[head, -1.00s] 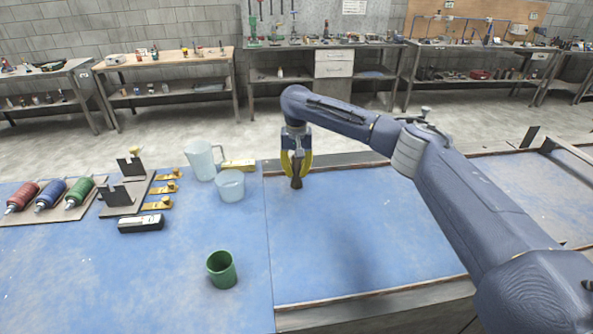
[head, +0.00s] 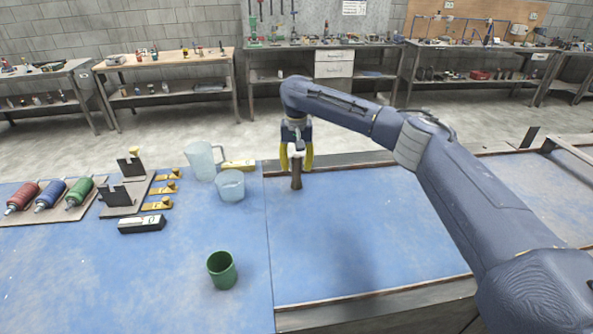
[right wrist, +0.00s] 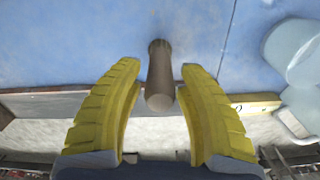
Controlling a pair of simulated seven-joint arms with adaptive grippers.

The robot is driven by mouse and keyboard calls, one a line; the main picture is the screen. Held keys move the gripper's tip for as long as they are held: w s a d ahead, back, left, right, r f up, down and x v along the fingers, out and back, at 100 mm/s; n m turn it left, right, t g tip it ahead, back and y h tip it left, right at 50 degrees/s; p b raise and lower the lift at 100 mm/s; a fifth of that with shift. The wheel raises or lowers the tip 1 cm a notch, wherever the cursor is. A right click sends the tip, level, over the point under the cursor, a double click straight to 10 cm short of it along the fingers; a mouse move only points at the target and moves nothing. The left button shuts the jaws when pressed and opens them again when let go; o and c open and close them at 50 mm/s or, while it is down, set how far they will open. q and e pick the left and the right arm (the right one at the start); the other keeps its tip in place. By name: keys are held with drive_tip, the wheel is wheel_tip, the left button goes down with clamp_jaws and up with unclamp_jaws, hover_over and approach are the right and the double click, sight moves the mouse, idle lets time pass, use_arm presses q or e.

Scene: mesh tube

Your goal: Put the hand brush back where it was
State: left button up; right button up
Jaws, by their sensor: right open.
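The hand brush (head: 296,181) stands upright on the blue table near its far edge. It shows as a short brown handle, and no bristles can be made out. In the right wrist view the brush (right wrist: 159,72) lies between the two yellow fingers, with a gap on both sides. My right gripper (head: 296,167) points down over the top of the brush, open and not touching it as far as I can see. My left gripper is not in view.
A clear beaker (head: 230,186) and a clear jug (head: 201,161) stand just left of the brush. A green cup (head: 222,270) stands nearer the front. Bottles (head: 50,195), brass-coloured pieces and a black device (head: 141,223) lie at left. The table's right half is clear.

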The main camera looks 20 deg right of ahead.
wheel_tip(320, 180, up, 10)
drive_tip(key=shift+f, duration=0.25)
idle(0.4)
